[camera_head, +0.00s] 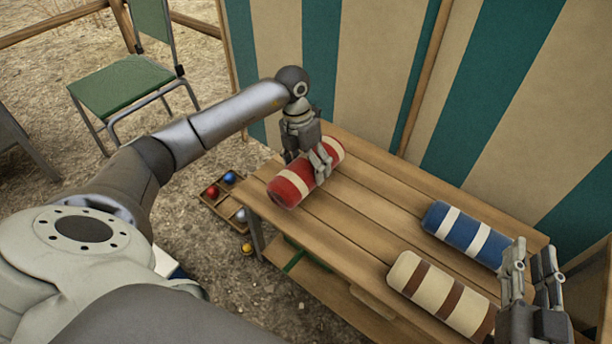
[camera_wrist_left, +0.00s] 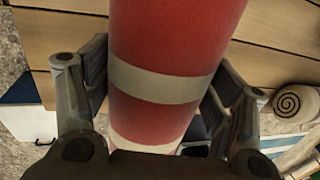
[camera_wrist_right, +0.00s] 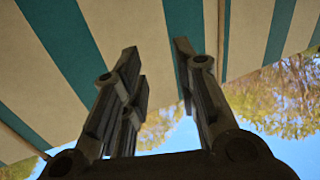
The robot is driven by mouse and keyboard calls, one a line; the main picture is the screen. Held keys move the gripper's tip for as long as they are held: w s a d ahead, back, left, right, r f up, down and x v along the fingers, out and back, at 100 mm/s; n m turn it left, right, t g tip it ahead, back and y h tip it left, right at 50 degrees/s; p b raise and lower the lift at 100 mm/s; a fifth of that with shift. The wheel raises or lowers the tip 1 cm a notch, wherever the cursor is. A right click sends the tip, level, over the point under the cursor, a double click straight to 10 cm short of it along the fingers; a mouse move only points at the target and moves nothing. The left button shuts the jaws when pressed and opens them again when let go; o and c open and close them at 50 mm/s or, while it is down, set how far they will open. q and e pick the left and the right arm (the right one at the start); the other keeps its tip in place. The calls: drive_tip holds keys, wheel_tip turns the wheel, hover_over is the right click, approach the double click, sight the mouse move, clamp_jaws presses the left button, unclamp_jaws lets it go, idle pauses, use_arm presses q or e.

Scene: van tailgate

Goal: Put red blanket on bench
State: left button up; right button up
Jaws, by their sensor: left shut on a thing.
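The red blanket (camera_head: 290,187) is a roll with cream bands at the left end of the slatted wooden bench (camera_head: 345,222). My left gripper (camera_head: 318,164) is shut on it from above, and the blanket lies over the bench top; I cannot tell whether it touches the slats. In the left wrist view the red blanket (camera_wrist_left: 175,35) sits between the two fingers (camera_wrist_left: 158,100), with bench planks behind it. My right gripper (camera_head: 532,268) is open and empty near the bench's right end.
A blue roll (camera_head: 467,235) and a cream roll with brown bands (camera_head: 440,294) lie on the right part of the bench. A striped canvas wall (camera_head: 370,75) stands behind it. A green chair (camera_head: 125,85) and a tray of coloured balls (camera_head: 214,202) are at left. The bench's middle is clear.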

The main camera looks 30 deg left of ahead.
use_arm(q)
drive_tip(key=shift+w+a+f, duration=0.15)
drive_tip(key=shift+a+f, duration=0.1)
drive_tip(key=shift+f, duration=0.15)
wheel_tip(320, 180, down, 3)
drive_tip(key=shift+r+b, duration=0.15)
drive_tip(key=shift+b, duration=0.65)
use_arm(e)
wheel_tip(320, 180, up, 7)
drive_tip(key=s+t+y, duration=0.1)
drive_tip(key=t+y, duration=0.1)
drive_tip(key=t, duration=0.2)
drive_tip(key=shift+s+a, duration=0.15)
drive_tip(key=shift+a, duration=0.15)
use_arm(q)
drive_tip(key=shift+f, duration=0.2)
use_arm(e)
drive_tip(key=shift+r, duration=0.15)
use_arm(q)
drive_tip(key=o, duration=1.3)
drive_tip(key=shift+c, duration=0.2)
drive_tip(key=shift+r, duration=0.15)
